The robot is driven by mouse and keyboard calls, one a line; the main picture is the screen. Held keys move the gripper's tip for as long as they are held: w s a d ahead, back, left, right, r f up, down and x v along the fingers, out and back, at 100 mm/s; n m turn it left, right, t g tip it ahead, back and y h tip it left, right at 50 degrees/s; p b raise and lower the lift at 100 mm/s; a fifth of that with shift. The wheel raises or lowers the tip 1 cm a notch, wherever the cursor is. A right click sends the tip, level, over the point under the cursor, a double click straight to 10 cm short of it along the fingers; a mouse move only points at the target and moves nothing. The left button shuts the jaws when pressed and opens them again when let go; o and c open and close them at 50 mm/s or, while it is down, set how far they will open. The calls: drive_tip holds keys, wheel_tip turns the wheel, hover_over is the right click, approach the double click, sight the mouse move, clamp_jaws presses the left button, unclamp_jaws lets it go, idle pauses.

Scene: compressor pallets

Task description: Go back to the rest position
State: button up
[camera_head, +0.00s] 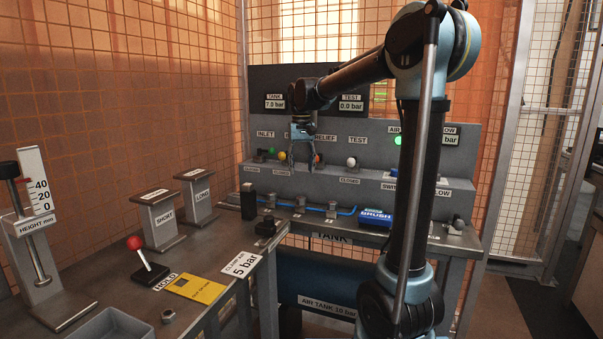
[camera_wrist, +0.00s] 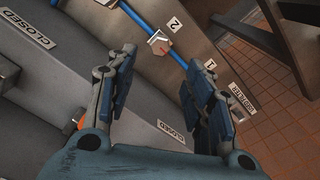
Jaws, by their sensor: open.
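My gripper (camera_head: 302,160) is in front of the grey valve panel (camera_head: 375,130), near its row of coloured knobs. In the wrist view my gripper (camera_wrist: 160,90) has its two fingers wide apart, with nothing between them. It points down towards the grey ledge and a blue line with a small fitting (camera_wrist: 160,44). My arm reaches across from the right, raised and bent, and hides part of the panel. An orange knob shows partly behind the fingers in the head view.
A white knob (camera_head: 351,162) and a green knob (camera_head: 272,151) stick out from the panel. On the left bench are a red-knobbed lever (camera_head: 135,243), a yellow card (camera_head: 195,288) and a height gauge (camera_head: 30,225). Orange mesh fencing stands behind.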

drive_tip(key=s+d+f+m+t, duration=0.1)
drive_tip(key=s+d+f, duration=0.3)
drive_tip(key=s+d, duration=0.4)
drive_tip(key=s+d+f, duration=0.3)
drive_tip(key=s+d, duration=0.4)
drive_tip(key=s, duration=0.2)
drive_tip(key=s+d+f, duration=0.3)
drive_tip(key=s+f, duration=0.4)
drive_tip(key=s+d+f+m+t, duration=0.1)
drive_tip(key=s+d+f, duration=0.2)
drive_tip(key=s+f, duration=0.4)
drive_tip(key=shift+s+d+f, duration=0.15)
drive_tip(key=shift+s+f, duration=0.1)
drive_tip(key=shift+f, duration=0.3)
drive_tip(key=shift+w+f, duration=0.2)
drive_tip(key=shift+w, duration=0.25)
